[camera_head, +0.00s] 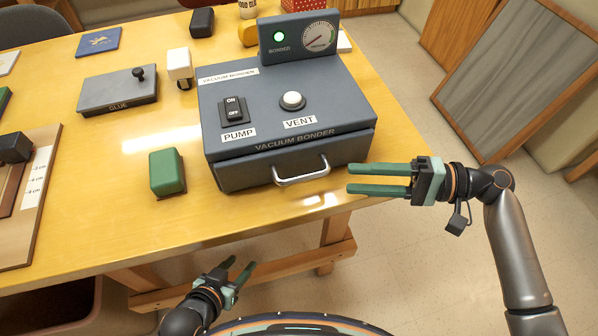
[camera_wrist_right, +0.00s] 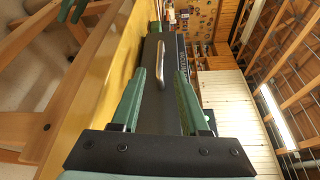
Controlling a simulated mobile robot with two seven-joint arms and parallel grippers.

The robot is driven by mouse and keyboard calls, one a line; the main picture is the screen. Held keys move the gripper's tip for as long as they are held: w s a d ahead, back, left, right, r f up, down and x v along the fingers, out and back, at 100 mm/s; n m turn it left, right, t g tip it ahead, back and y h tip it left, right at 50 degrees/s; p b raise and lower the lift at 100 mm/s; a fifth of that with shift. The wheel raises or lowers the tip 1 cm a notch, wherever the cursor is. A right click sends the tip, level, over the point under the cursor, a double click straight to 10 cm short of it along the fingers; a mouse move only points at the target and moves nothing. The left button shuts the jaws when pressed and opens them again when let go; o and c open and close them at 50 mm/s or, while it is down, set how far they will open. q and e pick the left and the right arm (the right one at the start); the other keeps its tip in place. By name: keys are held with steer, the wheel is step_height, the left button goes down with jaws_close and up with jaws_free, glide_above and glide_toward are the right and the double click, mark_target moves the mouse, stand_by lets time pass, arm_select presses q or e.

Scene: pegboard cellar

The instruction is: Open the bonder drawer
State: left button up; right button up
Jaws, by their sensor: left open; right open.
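The vacuum bonder (camera_head: 290,105) is a dark blue-grey box on the yellow table, with a pump switch (camera_head: 233,110), a vent button (camera_head: 292,100) and a gauge panel with a lit green lamp. Its drawer (camera_head: 240,174) is at the front, with a silver bar handle (camera_head: 302,176). The drawer looks shut. My right gripper (camera_head: 348,179) is open and empty, just right of the handle and apart from it. In the right wrist view the handle (camera_wrist_right: 159,62) shows ahead, between the green fingers. My left gripper (camera_head: 240,267) is open and empty, low in front of the table.
A green block (camera_head: 167,173) sits left of the drawer on the table (camera_head: 120,215). A glue box (camera_head: 117,92), a white-topped object (camera_head: 180,66) and a wooden board with a scale (camera_head: 30,220) are further left.

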mark_target(303, 175)
steer(key=a, duration=0.7)
steer(key=a+f, duration=0.1)
steer(key=a, duration=0.2)
steer(key=shift+w+a+p, duration=0.15)
steer(key=shift+w+p, duration=0.2)
jaws_close()
stand_by(0.8)
